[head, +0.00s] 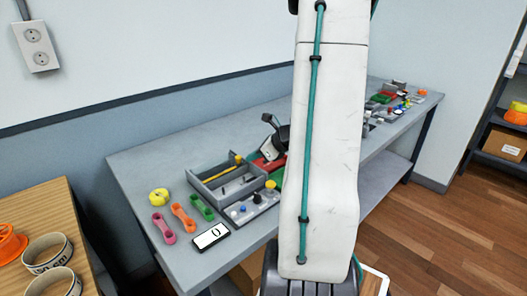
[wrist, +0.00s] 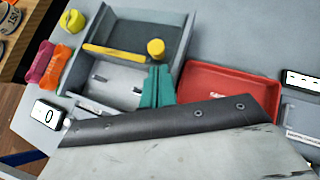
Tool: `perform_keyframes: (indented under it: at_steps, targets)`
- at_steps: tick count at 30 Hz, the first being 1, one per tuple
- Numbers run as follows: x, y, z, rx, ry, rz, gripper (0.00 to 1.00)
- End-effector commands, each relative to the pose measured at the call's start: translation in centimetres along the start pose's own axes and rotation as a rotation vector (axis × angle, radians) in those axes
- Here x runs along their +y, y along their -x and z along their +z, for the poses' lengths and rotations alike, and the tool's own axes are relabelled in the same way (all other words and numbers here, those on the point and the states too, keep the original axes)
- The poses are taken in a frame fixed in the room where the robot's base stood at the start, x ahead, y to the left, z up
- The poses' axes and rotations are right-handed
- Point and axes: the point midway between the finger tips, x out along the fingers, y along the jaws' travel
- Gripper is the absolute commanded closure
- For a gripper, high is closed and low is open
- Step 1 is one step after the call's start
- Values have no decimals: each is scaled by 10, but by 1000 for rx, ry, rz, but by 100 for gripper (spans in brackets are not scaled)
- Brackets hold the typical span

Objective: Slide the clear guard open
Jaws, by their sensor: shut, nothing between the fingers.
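A grey open box (head: 196,184) stands on the bench, with a yellow bar (head: 221,171) across it. In the wrist view the same box (wrist: 188,30) shows its yellow bar (wrist: 112,53) and a yellow knob (wrist: 155,48) at the bar's right end. I cannot make out the clear guard's panel; it may be the part that carries the yellow bar. My gripper (wrist: 157,72) has teal fingers, shut and empty, over the box's right side just below the yellow knob. Whether they touch it I cannot tell. In the head view my arm hides part of the bench.
A red tray (wrist: 228,88) lies right of the box. A white display (wrist: 48,114), orange link (wrist: 57,68) and yellow ring (wrist: 72,20) lie left. A grey knob panel (head: 240,221) sits in front of the box. The bench's left end (head: 135,168) is clear.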

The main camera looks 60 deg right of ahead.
Motion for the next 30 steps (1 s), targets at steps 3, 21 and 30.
perform_keyframes:
  at_steps: [3,21,30]
  targets:
    - [0,-13,0,1,1,1,100]
    - [-4,-28,11,0,4,1,100]
    - [-5,-33,18,-7,7,2,100]
